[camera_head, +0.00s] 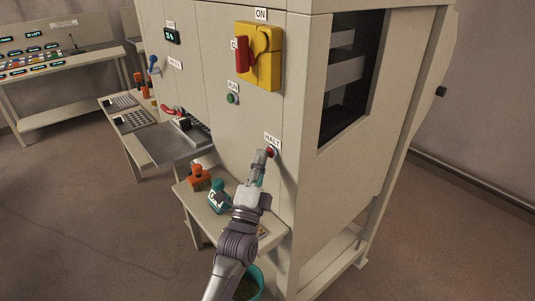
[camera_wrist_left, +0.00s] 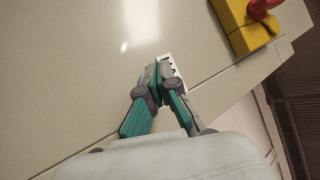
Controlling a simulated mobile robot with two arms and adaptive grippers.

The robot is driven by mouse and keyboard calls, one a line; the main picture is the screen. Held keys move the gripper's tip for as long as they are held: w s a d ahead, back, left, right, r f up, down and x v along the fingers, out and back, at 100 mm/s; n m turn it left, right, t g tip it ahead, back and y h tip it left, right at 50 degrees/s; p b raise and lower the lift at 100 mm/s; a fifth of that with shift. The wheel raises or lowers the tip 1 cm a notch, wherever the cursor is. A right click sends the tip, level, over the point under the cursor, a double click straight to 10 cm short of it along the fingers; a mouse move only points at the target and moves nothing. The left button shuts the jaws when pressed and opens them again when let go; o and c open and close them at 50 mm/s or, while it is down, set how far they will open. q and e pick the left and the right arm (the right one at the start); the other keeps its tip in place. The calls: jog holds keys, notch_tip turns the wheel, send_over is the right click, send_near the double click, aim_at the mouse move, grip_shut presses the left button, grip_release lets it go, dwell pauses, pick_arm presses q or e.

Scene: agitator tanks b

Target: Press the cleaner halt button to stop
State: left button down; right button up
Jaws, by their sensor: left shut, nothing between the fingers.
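The halt button (camera_head: 273,152) is a small red button on the front panel of the beige cabinet, just under a white HALT label (camera_head: 271,139). My left gripper (camera_head: 264,155) is shut and empty, with its tips right beside the button in the head view. I cannot tell whether they touch it. In the left wrist view my gripper (camera_wrist_left: 158,77) is shut against or close to the panel. The HALT label (camera_wrist_left: 172,70) shows partly beyond its fingers, and the button is hidden behind them. My right gripper is not in view.
Above are a green RUN button (camera_head: 232,98) and a yellow switch box (camera_head: 260,55) with a red handle. A low shelf (camera_head: 190,197) holds an orange-handled and a teal-handled brush. A teal bucket (camera_head: 256,281) stands below. A metal tray (camera_head: 170,143) juts out left.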

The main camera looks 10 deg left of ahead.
pick_arm(q)
jog(key=shift+d, duration=0.1)
jog(key=shift+s, duration=0.1)
dwell(0.4)
jog(key=shift+s+a+p, duration=0.45)
jog(key=shift+s+a, duration=0.1)
jog(key=s+a+p, duration=0.1)
jog(key=s, duration=0.1)
jog(key=s+a+p, duration=0.1)
jog(key=s+a, duration=0.1)
dwell(0.4)
